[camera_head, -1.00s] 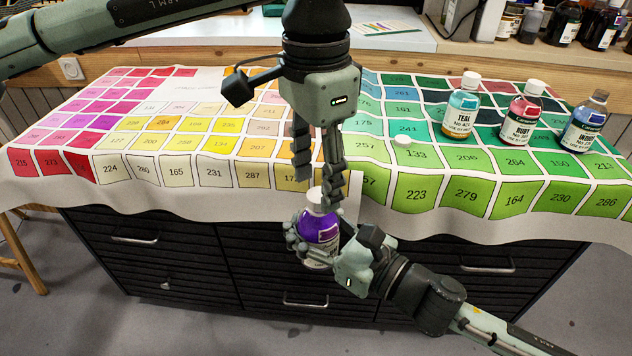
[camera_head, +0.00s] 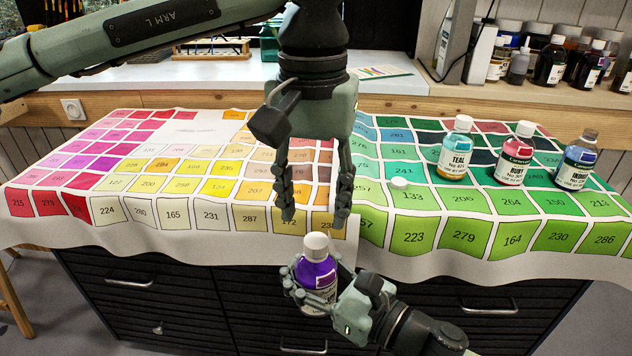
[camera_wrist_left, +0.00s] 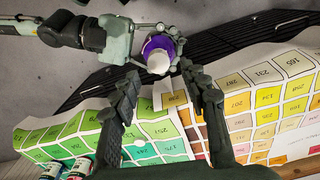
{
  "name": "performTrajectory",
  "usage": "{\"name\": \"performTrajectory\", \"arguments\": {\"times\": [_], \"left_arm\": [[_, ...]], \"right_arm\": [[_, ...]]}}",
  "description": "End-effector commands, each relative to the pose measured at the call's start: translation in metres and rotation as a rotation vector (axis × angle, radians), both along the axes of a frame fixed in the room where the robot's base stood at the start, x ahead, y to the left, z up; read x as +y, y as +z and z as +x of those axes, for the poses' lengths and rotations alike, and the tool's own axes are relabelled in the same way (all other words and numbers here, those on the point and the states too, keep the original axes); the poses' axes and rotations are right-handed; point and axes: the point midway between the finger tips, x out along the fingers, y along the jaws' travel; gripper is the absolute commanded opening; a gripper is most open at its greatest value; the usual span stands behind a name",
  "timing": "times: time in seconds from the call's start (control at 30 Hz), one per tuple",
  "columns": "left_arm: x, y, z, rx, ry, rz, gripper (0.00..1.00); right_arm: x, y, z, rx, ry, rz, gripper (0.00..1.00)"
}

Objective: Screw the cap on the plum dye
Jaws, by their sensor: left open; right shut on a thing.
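The plum dye bottle (camera_head: 316,274) has purple contents and stands upright in front of the table edge. A white cap (camera_head: 316,243) sits on its neck; how tight it is cannot be told. My right gripper (camera_head: 312,297) is shut around the bottle's body. My left gripper (camera_head: 315,220) points down with its fingers spread and empty, just above the cap and apart from it. In the left wrist view, the white cap (camera_wrist_left: 158,62) shows on the purple bottle (camera_wrist_left: 160,43), beyond and between the open fingertips (camera_wrist_left: 165,80).
A loose small white cap (camera_head: 400,183) lies on the numbered colour cloth (camera_head: 185,131). The teal (camera_head: 454,155), ruby (camera_head: 514,160) and indigo (camera_head: 576,165) bottles stand on the cloth at the right. Dark drawers (camera_head: 160,300) lie below the table edge. The cloth's left side is clear.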

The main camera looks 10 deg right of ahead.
Motion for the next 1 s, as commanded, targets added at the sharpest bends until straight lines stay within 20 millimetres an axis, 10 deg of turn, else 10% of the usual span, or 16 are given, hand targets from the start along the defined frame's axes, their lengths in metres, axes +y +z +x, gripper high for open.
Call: {"name": "performTrajectory", "arguments": {"times": [1.0], "left_arm": [[-0.002, 0.016, 0.001, -0.001, 2.650, -0.013, 0.45]], "right_arm": [[0.000, 0.001, 0.000, -0.002, 0.000, 0.001, 0.00]]}}
